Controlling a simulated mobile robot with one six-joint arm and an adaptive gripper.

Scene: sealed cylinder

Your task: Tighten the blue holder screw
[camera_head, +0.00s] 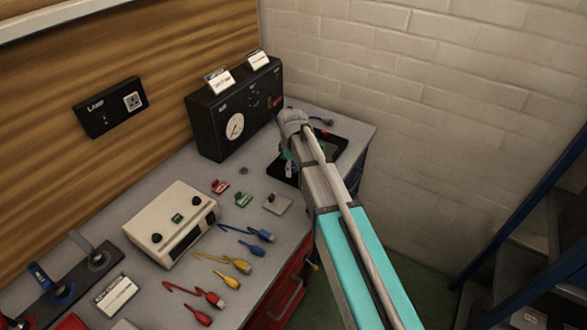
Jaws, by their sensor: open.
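My arm reaches from the lower right to the back of the bench. My gripper (289,168) is small and partly hidden by the arm, pointing down over the black tray (341,152); it is open. No object shows between its fingers, though the view there is poor. A blue holder (40,274) stands on a black base at the far left, well away from my gripper. I cannot make out a separate screw on it. Whether a blue holder or screw sits under my gripper in the tray is hidden.
A black gauge box (235,108) stands behind my wrist, close to it. A beige box (174,223), blue cables (262,236), yellow cables (241,266) and red cables (214,299) cover the bench. A brick wall (430,90) bounds the back; stairs stand right.

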